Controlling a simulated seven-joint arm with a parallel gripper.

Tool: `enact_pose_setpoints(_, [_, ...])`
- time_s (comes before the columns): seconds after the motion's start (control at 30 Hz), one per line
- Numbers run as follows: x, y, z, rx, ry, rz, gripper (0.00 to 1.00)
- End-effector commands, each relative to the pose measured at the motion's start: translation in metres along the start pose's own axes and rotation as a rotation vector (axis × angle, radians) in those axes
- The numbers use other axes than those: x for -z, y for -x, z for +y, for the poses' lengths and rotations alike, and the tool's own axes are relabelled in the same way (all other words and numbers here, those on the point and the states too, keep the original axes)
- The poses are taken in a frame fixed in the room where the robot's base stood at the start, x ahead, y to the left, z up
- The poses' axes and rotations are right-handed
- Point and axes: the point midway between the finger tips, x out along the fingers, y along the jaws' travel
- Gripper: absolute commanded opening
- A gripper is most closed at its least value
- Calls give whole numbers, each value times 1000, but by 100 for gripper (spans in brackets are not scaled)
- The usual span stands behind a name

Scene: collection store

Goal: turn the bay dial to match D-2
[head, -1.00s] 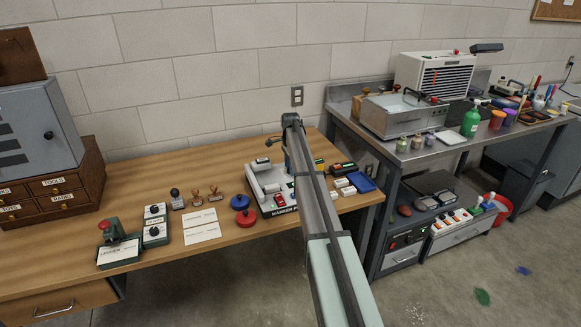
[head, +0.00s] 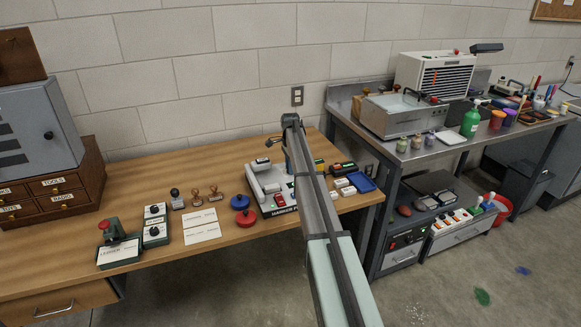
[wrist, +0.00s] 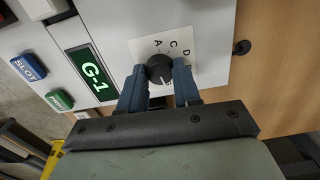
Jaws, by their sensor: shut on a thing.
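The dial (wrist: 160,68) is a round black knob on a white plate marked with letters, of which A, C and D can be read. My gripper (wrist: 160,76) has its two blue fingers shut on the knob, one on each side. A lit green display (wrist: 84,74) beside the dial reads G-1. A pale mark shows on the knob, but which letter it points to is not clear. In the head view, the light grey marker machine (head: 270,183) stands on the wooden desk; my arm covers part of it and hides my gripper.
A blue SLOT button (wrist: 29,68) and a green button (wrist: 59,100) sit beside the display. On the desk (head: 200,255) are two cards (head: 201,224), stamps (head: 177,198), a red knob-topped piece (head: 246,218) and a blue tray (head: 361,183).

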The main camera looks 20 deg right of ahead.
Motion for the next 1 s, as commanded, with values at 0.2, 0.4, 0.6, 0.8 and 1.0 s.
enact_pose_setpoints(0.2, [0,0,0,0,43,0,2])
enact_pose_setpoints(0.4, [0,0,0,0,158,0,2])
enact_pose_setpoints(0.6, [-1,0,0,0,335,0,2])
enact_pose_setpoints(0.8, [-1,0,0,0,526,0,2])
enact_pose_setpoints(1.0, [-1,0,0,0,716,-1,2])
